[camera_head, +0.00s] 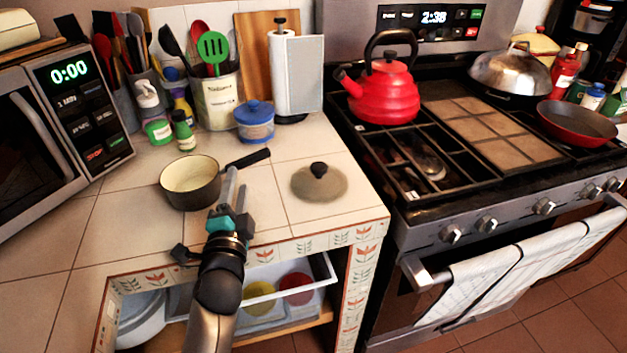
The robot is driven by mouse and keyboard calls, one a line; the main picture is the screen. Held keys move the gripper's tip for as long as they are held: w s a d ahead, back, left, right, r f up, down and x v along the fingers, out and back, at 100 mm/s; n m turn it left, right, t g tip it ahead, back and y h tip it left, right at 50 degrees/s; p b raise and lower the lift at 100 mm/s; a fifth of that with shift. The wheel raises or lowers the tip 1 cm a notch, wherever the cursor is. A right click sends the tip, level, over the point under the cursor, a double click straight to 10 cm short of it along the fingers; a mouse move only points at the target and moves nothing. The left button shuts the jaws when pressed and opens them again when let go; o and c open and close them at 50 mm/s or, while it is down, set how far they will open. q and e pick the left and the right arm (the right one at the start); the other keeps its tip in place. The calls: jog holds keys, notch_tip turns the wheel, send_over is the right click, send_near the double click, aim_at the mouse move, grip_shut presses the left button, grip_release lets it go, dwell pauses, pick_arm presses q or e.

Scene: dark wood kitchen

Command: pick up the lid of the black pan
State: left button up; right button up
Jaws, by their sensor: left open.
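A small dark saucepan (190,183) with a cream inside stands uncovered on the tiled counter, its handle pointing right and back. A beige-brown round lid (330,188) with a black knob lies flat on the counter to its right. A shiny domed lid (508,75) with a handle on top sits over a dark pan at the back right of the stove; that pan is mostly hidden. My left gripper (236,190) is open and empty, between the saucepan and the beige lid, partly in front of the saucepan's handle. It appears apart from both lids. My right gripper is out of view.
A red kettle (385,93) and a red frying pan (577,124) are on the stove. A blue-lidded jar (255,121), utensil pots and bottles line the counter's back. A microwave (60,125) stands left. An open drawer (322,272) is below the counter edge.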

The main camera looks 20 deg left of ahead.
pick_arm(q)
jog(key=shift+o, duration=0.2)
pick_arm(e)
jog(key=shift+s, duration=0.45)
